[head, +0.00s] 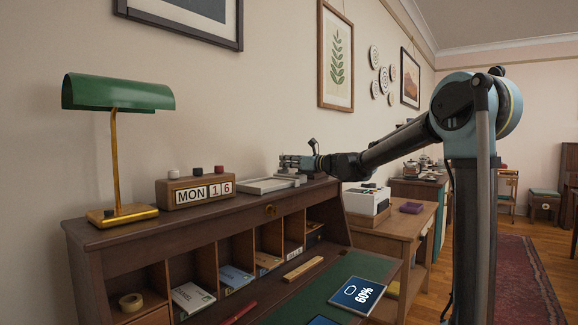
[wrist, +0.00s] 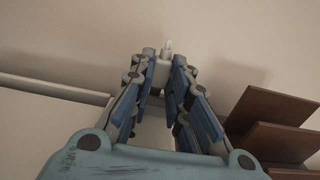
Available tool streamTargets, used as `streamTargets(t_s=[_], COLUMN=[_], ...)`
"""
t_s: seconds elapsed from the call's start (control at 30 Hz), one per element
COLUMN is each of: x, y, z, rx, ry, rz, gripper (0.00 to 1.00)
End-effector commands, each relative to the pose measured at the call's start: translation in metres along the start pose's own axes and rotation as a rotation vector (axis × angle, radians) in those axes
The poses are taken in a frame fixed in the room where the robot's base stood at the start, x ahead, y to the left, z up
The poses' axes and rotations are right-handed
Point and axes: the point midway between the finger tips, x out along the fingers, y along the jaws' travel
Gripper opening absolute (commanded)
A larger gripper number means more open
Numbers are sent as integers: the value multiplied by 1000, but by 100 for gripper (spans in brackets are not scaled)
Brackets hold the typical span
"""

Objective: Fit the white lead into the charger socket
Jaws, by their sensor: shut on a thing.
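My gripper (head: 290,161) reaches in from the right, just above the top of the writing desk near the wall. In the wrist view its fingers (wrist: 163,72) are closed in around a small white piece with a narrow tip (wrist: 167,47), which looks like the plug end of the white lead. The tip points away from me, toward the wall. A paler strip shows between the fingers below it; I cannot tell whether it is the lead's cable. I cannot make out the charger socket for certain in either view.
A flat grey-white object (head: 265,185) lies on the desk top (head: 120,230) near the gripper. A calendar block (head: 195,191) and green lamp (head: 118,93) stand further left. Brown slabs (wrist: 272,105) rise right of the fingers. A 60% card (head: 357,293) lies on the green writing surface.

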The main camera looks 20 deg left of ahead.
Motion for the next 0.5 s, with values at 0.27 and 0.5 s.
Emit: streamTargets(t_s=[0.27, 0.5], x=[0, 0], y=[0, 0], z=[-1, -2], rx=[0, 0], ry=[0, 0], rz=[0, -1], gripper=[3, 40])
